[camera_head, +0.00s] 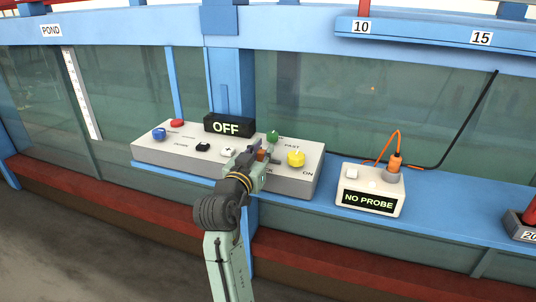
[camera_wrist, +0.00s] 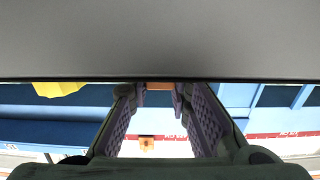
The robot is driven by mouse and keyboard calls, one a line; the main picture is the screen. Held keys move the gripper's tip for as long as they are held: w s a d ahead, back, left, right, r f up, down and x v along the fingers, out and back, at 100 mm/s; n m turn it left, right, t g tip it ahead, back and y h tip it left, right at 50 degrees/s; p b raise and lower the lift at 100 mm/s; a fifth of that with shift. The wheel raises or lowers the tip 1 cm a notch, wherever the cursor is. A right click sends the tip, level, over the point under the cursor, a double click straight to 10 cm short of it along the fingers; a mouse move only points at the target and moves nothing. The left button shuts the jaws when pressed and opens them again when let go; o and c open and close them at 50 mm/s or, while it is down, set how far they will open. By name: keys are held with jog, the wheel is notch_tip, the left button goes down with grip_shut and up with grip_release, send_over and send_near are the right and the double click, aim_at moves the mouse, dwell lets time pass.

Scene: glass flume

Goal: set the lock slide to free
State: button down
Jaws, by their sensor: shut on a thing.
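The control panel (camera_head: 305,185) is a grey box on the blue ledge. My gripper (camera_head: 265,154) is over its front middle, shut on a small orange-brown piece (camera_head: 262,155), which I take to be the lock slide. In the wrist view the fingers of my gripper (camera_wrist: 160,92) stand on either side of this orange-brown piece (camera_wrist: 160,87). My gripper hides most of the slide and part of its lettering; only "CK" and "ON" show to the right. I cannot read the slide's position.
The yellow knob (camera_head: 296,158) and green knob (camera_head: 272,136) stand close by my gripper. A blue knob (camera_head: 159,134), red button (camera_head: 177,123) and black switch (camera_head: 203,147) are left. The display (camera_head: 229,126) reads OFF. The probe box (camera_head: 371,190) reads NO PROBE.

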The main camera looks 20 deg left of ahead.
jog(key=c, duration=1.4)
grip_release()
jog(key=shift+a, duration=0.25)
jog(key=shift+c, duration=0.2)
jog(key=shift+d, duration=0.1)
jog(key=s, duration=1.2)
